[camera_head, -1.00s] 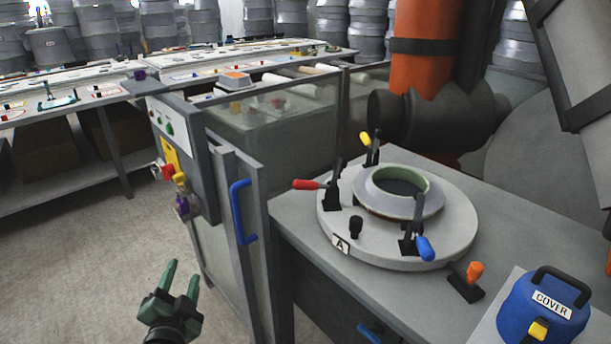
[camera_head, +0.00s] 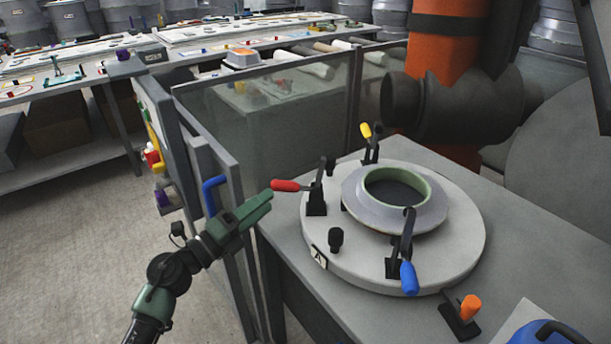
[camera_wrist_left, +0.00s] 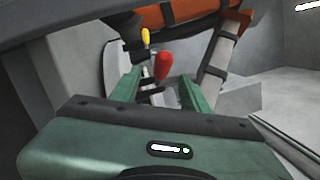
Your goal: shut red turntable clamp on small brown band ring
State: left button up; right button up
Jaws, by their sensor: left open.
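The red turntable clamp (camera_head: 286,186) has a red-tipped handle pointing left from its black base on the left side of the round turntable (camera_head: 456,262). The ring (camera_head: 360,197), grey outside with a green inner rim, sits on the turntable. My left gripper (camera_head: 268,200) is open beside the tip of the red handle in the head view, and I see no contact there. In the left wrist view the red handle (camera_wrist_left: 163,66) shows between the two green fingers (camera_wrist_left: 158,88), beyond them. My right gripper is in neither view.
A yellow-handled clamp (camera_head: 366,131) stands behind the ring and a blue-handled clamp (camera_head: 409,278) in front. An orange-handled clamp (camera_head: 470,307) is at the table's front. A glass-panelled fence (camera_head: 290,110) and a blue door handle (camera_head: 211,193) are close to my left arm.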

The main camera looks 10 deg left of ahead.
aim_at(285, 187)
pick_arm(q)
jog(key=shift+w+d+r, duration=0.25)
jog(key=shift+w, duration=0.15)
jog(key=shift+p+x, duration=0.45)
jog(key=shift+x, duration=2.7)
jog(key=shift+f, duration=0.1)
grip_shut()
